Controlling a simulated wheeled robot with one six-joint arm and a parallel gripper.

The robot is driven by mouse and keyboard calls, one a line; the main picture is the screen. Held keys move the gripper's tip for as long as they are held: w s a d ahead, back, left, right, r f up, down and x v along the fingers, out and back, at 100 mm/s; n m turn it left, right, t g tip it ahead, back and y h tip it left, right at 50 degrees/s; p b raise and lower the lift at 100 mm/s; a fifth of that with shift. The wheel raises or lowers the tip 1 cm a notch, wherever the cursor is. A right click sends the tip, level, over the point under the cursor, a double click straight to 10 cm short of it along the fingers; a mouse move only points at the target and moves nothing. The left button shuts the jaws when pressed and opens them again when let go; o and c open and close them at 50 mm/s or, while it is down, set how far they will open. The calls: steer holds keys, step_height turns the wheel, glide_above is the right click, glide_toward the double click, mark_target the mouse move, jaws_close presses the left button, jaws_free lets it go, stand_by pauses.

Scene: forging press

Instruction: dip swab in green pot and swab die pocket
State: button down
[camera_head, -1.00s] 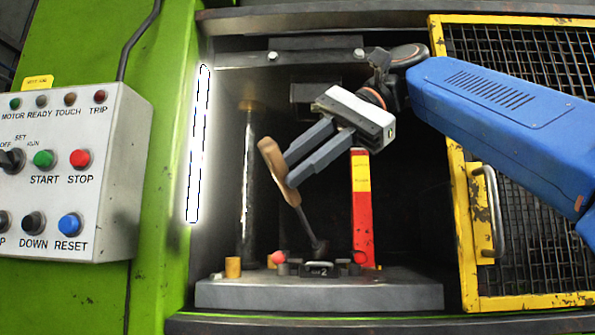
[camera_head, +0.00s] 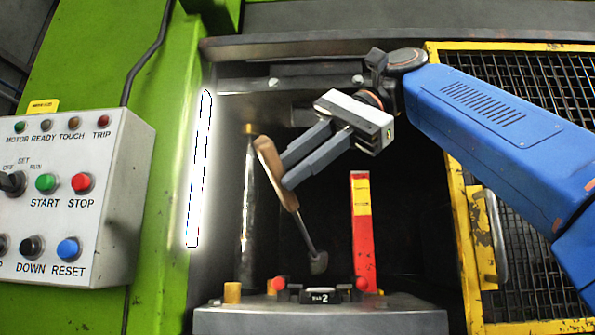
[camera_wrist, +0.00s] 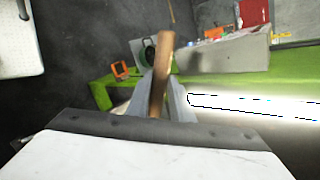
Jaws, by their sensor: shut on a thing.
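The swab has a wooden handle (camera_head: 268,160), a thin metal rod and a dark head (camera_head: 319,263). My gripper (camera_head: 284,171) is shut on the handle, which also shows between the fingers in the wrist view (camera_wrist: 161,75). The swab is tilted, with its head low and to the right. The head hangs above the dark die (camera_head: 320,296) marked 2, with a visible gap. The inside of the die pocket cannot be made out.
The die sits on a grey bed (camera_head: 320,322) between two red knobs. A red post (camera_head: 361,230) stands behind on the right, a metal column (camera_head: 247,210) on the left. A yellow mesh guard (camera_head: 478,240) borders the right, and a button panel (camera_head: 75,200) the left.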

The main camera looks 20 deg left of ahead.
steer(key=s+r, duration=0.1)
steer(key=s, duration=1.7)
steer(key=shift+d+r, duration=0.35)
steer(key=shift+w, duration=0.1)
stand_by(0.9)
